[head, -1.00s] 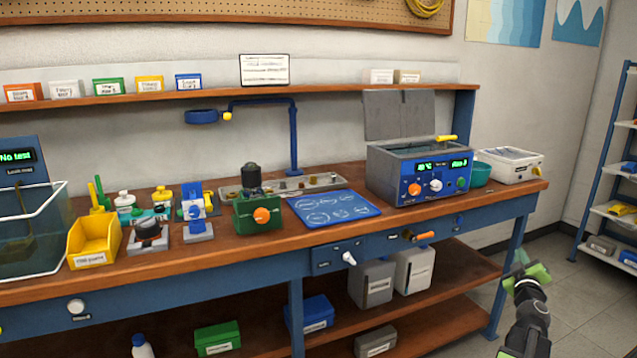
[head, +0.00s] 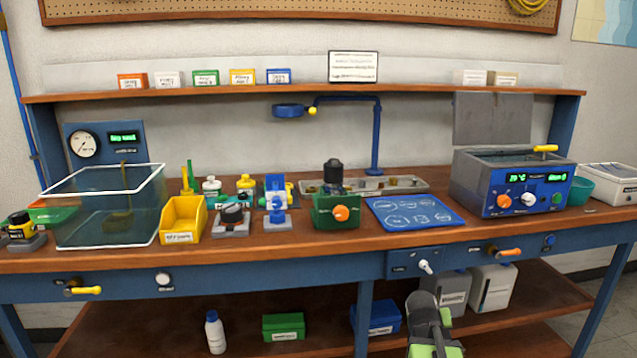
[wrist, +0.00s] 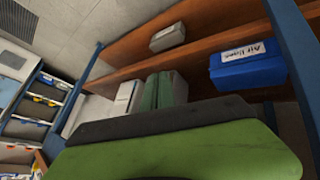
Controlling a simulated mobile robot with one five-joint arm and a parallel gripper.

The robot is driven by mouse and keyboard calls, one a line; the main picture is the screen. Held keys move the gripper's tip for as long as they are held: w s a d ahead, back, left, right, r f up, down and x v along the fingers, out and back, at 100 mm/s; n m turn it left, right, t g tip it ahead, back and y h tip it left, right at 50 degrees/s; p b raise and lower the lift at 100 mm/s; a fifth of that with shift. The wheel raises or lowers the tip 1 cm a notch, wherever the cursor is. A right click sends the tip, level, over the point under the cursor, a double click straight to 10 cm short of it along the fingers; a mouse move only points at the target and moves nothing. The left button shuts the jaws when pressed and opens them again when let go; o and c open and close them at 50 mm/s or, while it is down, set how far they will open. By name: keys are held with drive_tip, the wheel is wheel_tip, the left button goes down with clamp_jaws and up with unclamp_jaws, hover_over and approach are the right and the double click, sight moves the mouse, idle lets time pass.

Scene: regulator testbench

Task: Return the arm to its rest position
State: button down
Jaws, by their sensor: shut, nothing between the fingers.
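My gripper (wrist: 158,90) shows in the wrist view as two green fingers side by side, closed together with nothing between them. Below them the broad green and dark body of my gripper fills the lower part of that view. In the head view my arm (head: 430,325) stands at the bottom, right of the middle, in front of the bench's lower shelf. It is apart from the things on the bench top. The fingertips are hard to make out in the head view.
The workbench (head: 330,245) spans the head view, with a glass tank (head: 105,210), a yellow bin (head: 183,220) and a blue bath unit (head: 512,190) on top. Handles and knobs stick out of its front edge. A blue box (wrist: 248,68) is on the lower shelf.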

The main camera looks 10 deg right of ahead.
drive_tip(key=s+a+f+n+g+y, duration=0.1)
drive_tip(key=s+a+f+g+y, duration=0.15)
drive_tip(key=a, duration=0.75)
drive_tip(key=s+a+f+n+g+y, duration=0.1)
drive_tip(key=s+a+n+y, duration=0.15)
drive_tip(key=a, duration=0.65)
drive_tip(key=s+a+f+n+g+y, duration=0.15)
drive_tip(key=s+a, duration=0.25)
drive_tip(key=a, duration=0.6)
wheel_tip(320, 180, up, 32)
drive_tip(key=m+p, duration=0.1)
drive_tip(key=p, duration=3)
drive_tip(key=shift+w+d+f+h+p, duration=0.2)
drive_tip(key=shift+w+d+h+p, duration=0.15)
drive_tip(key=shift+d, duration=0.05)
drive_tip(key=shift+a, duration=0.15)
